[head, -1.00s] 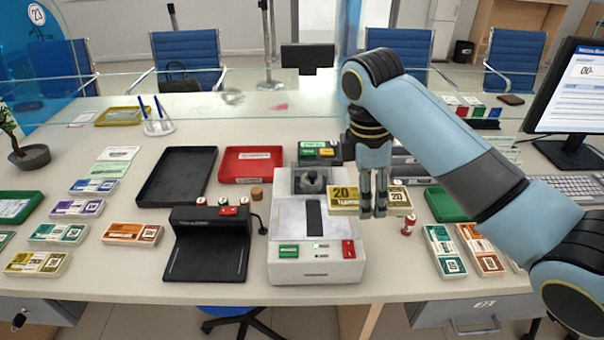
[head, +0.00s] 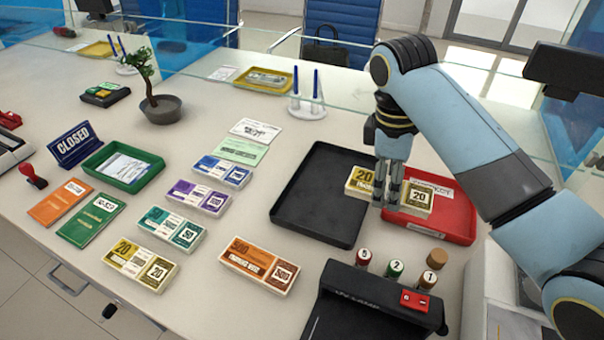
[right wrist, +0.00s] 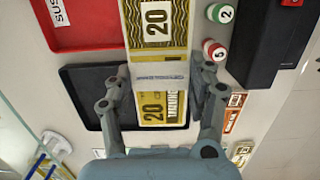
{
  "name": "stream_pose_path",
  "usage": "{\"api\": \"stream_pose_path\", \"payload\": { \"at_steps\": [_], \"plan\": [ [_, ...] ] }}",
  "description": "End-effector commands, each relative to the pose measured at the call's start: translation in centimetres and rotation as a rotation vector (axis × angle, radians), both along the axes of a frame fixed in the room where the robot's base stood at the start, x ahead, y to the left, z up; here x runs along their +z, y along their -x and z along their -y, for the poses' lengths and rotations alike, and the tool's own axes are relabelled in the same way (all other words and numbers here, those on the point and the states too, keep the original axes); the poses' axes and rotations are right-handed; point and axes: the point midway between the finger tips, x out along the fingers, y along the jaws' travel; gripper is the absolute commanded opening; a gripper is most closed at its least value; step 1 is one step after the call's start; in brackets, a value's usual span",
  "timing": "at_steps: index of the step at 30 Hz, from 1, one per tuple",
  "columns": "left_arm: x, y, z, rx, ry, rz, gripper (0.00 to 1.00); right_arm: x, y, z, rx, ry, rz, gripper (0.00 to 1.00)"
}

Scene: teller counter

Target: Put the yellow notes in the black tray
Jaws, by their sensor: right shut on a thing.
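My right gripper (head: 389,196) is shut on a bundle of yellow notes (head: 362,181) marked 20, gripped across its middle. The bundle sticks out on both sides of the fingers. In the head view it appears in front of the right edge of the black tray (head: 312,210) and the left part of the red tray. In the right wrist view the held notes (right wrist: 165,25) lie between the fingers (right wrist: 163,82), with part of the black tray (right wrist: 82,92) below. The black tray looks empty. My left gripper is not in view.
The red tray (head: 455,215) is right of the black tray. A dark device (head: 370,310) and several small stampers stand in front. Another yellow 20 bundle (head: 140,263) lies among other note bundles at left. A pen stand (head: 308,105) is behind the black tray.

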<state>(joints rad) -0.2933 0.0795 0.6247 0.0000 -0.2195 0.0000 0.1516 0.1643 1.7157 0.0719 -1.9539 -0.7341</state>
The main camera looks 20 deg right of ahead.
Motion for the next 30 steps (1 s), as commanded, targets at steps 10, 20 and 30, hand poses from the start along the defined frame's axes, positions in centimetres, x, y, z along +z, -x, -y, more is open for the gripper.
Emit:
{"api": "stream_pose_path", "payload": {
  "at_steps": [10, 20, 30],
  "plan": [
    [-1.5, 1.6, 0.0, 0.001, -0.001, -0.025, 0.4, -2.4, -1.8, -2.1, 0.001, -0.017, 0.001, 0.16],
    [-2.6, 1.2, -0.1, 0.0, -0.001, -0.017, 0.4, -7.1, -7.7, -6.9, 0.005, -0.015, 0.0, 0.16],
    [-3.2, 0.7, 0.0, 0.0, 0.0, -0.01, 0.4, -10.2, -9.1, -8.0, 0.003, -0.012, -0.002, 0.16]
  ]
}}
